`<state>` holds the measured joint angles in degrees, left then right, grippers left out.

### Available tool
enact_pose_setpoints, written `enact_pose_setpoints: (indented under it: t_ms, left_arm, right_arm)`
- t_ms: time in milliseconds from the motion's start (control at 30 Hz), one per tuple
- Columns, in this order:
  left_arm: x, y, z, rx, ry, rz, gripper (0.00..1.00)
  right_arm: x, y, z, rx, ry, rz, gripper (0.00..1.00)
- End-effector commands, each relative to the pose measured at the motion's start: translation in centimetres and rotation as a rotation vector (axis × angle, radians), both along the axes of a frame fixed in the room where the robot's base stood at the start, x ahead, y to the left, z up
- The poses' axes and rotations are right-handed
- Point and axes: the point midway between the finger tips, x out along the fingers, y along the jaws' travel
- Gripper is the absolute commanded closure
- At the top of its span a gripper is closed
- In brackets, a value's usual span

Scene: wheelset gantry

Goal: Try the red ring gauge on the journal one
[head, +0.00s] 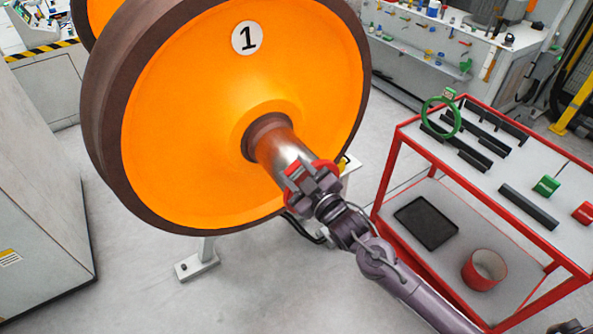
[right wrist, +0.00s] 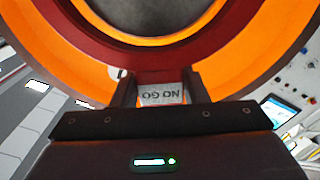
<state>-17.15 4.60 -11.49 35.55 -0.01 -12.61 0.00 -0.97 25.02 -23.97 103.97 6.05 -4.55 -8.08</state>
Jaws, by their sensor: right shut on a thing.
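The wheelset's orange wheel (head: 190,110) carries a round label "1". Its bare metal journal (head: 277,150) sticks out from the hub toward the lower right. My right gripper (head: 312,183) is at the journal's outer end, shut on the red ring gauge (head: 325,164). In the right wrist view the red ring (right wrist: 155,60) arches above the fingers, which grip its grey tab marked "NO GO" (right wrist: 161,94). A grey round face, likely the journal end, shows through the ring. My gripper hides much of the ring in the head view; I cannot tell whether it is around the journal or just before it.
A red-framed trolley (head: 396,160) stands at right. On top are a green ring gauge (head: 457,122), black bars, a green block (head: 546,186) and a red block (head: 585,211). Its lower shelf holds a black tray (head: 427,222) and a red round bin (head: 484,270). A grey cabinet (head: 40,180) stands left.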

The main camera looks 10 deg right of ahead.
Motion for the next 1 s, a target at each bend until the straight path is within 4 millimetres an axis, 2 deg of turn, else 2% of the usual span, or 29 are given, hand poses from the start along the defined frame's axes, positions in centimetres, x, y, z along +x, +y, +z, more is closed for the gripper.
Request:
enact_pose_setpoints:
  t_ms: [633, 1000]
  left_arm:
    - [-0.1, 0.0, -0.6, 0.0, 0.001, 0.001, 0.35]
    - [-0.1, 0.0, -0.5, 0.0, 0.001, 0.001, 0.35]
  right_arm:
    - [1.3, 0.5, 0.0, 0.001, -0.002, 0.0, 0.86]
    - [1.3, 0.4, 0.1, 0.001, -0.003, -0.001, 0.86]
